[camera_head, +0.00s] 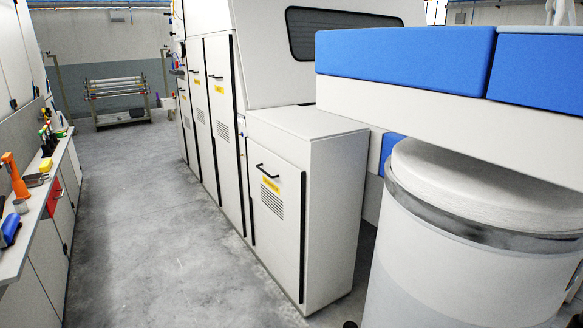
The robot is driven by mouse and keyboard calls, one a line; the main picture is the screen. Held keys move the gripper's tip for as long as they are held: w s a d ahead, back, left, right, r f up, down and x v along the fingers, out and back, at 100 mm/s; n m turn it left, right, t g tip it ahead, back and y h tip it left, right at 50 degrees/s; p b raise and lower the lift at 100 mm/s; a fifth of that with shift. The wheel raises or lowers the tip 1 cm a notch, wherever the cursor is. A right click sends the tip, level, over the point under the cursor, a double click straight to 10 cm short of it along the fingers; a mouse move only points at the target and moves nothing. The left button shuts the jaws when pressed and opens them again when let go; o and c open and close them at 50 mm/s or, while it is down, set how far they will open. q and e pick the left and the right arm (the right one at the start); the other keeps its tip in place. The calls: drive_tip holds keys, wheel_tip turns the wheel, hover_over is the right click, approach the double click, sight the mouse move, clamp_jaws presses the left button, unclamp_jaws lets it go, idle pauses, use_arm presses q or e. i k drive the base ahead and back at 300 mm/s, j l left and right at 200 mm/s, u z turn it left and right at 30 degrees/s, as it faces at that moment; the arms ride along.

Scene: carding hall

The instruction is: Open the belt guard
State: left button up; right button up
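Several white door panels with black handles and yellow labels line the machine's side, all looking shut. The nearest panel (275,233) is on the low white housing (335,205) in the middle, with a black bar handle (266,169) near its top, a yellow label and vent slots. Taller panels (222,120) stand behind it to the left. The label text is too small to read, so I cannot tell which panel is the belt guard. Neither of my grippers is in view.
A large round white can (455,270) with a metal band stands at the right, under a white and blue machine arm (405,60). A workbench (38,200) with tools runs along the left. A rack of rollers (117,97) stands far back. The grey floor aisle (140,210) is clear.

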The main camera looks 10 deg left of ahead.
sight(217, 49)
drive_tip(key=i+j+u, duration=0.35)
drive_tip(key=i, duration=0.2)
drive_tip(key=i+j+u, duration=0.35)
drive_tip(key=i, duration=0.2)
drive_tip(key=i+u, duration=0.35)
drive_tip(key=i, duration=0.2)
drive_tip(key=i+z, duration=0.15)
drive_tip(key=i, duration=0.45)
drive_tip(key=i+j+z, duration=0.1)
drive_tip(key=i, duration=0.5)
drive_tip(key=i+j+z, duration=0.15)
drive_tip(key=i, duration=0.4)
